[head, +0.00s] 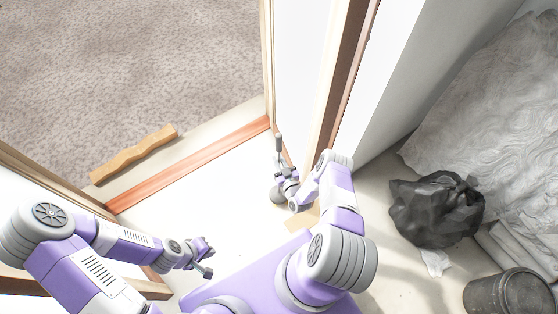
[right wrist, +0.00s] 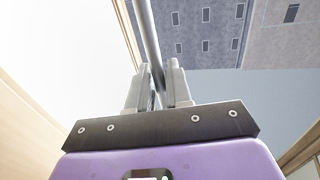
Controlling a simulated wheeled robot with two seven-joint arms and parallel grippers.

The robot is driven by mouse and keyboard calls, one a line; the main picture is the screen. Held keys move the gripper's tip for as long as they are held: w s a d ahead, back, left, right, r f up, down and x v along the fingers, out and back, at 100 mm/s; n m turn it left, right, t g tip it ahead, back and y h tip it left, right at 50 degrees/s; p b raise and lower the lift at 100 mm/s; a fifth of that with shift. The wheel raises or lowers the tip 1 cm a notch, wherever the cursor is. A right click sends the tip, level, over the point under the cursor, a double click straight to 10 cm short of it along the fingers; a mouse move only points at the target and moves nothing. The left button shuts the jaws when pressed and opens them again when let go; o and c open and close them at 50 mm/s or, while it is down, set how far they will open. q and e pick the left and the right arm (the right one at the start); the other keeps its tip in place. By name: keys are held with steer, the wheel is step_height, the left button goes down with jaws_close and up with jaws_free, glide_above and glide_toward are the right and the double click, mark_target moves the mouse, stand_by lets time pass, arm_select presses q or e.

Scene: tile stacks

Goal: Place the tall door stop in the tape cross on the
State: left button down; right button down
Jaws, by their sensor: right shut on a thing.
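My right gripper (head: 284,176) is beside the white door panel near the centre of the head view. It is shut on a thin grey rod, which I take to be the tall door stop (head: 278,146). A round grey base shows just below the gripper. In the right wrist view the rod (right wrist: 148,32) runs up from between the two fingers. My left gripper (head: 207,262) is low at the left of the head view, over the pale floor, with nothing seen in it. Its jaw opening is too small to judge. I cannot make out a tape cross; a tan patch (head: 304,219) lies partly hidden by my right arm.
A wavy wooden strip (head: 133,153) lies by the orange-brown threshold (head: 190,165), with carpet-like ground beyond. A black bag (head: 436,208), a dark bucket (head: 508,293) and crumpled pale sheeting (head: 490,120) stand at the right. The white floor (head: 190,215) between my arms is clear.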

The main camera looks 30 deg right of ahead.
step_height(320, 180, down, 3)
steer(key=shift+r+b, duration=0.1)
steer(key=shift+b, duration=0.6)
steer(key=c, duration=1.5)
jaws_free()
steer(key=shift+f, duration=0.3)
steer(key=o, duration=0.5)
steer(key=shift+c, duration=0.2)
steer(key=shift+r, duration=0.15)
